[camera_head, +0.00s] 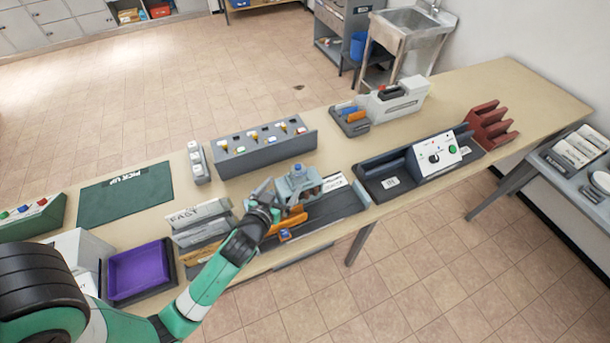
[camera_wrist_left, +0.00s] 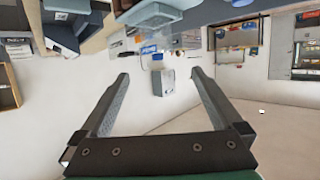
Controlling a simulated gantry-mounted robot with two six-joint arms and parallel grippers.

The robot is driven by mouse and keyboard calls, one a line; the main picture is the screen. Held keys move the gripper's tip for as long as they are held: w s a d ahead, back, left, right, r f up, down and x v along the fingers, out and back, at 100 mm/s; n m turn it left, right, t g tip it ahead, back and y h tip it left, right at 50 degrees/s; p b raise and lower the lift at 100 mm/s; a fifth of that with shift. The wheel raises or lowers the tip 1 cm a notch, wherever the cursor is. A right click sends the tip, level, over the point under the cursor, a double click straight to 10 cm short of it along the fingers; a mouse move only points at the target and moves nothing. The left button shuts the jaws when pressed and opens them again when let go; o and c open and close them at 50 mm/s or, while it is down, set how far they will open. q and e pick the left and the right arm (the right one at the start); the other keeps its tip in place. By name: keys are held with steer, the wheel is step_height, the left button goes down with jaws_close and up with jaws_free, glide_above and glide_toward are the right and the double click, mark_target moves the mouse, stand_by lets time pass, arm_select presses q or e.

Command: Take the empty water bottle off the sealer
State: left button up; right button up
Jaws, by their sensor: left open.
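A clear, greyish bottle-like thing with a blue cap (camera_head: 298,169) shows in the head view, just beyond my left gripper. It is partly covered by the gripper, and I cannot tell exactly what it rests on. A long dark tray (camera_head: 343,203) lies beneath that area, with orange-handled items near its left end. A dark device with a white panel, knob and green button (camera_head: 436,155), perhaps the sealer, stands farther right. My left gripper (camera_head: 272,191) is close to the bottle's left side. In the left wrist view the open jaws (camera_wrist_left: 160,76) hold nothing. My right gripper does not show.
A grey rack with several small items (camera_head: 265,151) stands behind the gripper. Upright envelope dividers (camera_head: 203,225) stand to its left, near a purple tray (camera_head: 140,270). A green mat (camera_head: 125,194) lies clear at left. A red holder (camera_head: 489,124) stands at right.

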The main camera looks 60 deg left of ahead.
mark_target(296, 169)
arm_select(q)
steer(key=x, duration=0.6)
steer(key=shift+w, duration=0.15)
steer(key=shift+b+x, duration=0.55)
steer(key=shift+x, duration=2.2)
steer(key=shift+w+d, duration=0.1)
steer(key=shift+d, duration=0.05)
steer(key=c, duration=1.2)
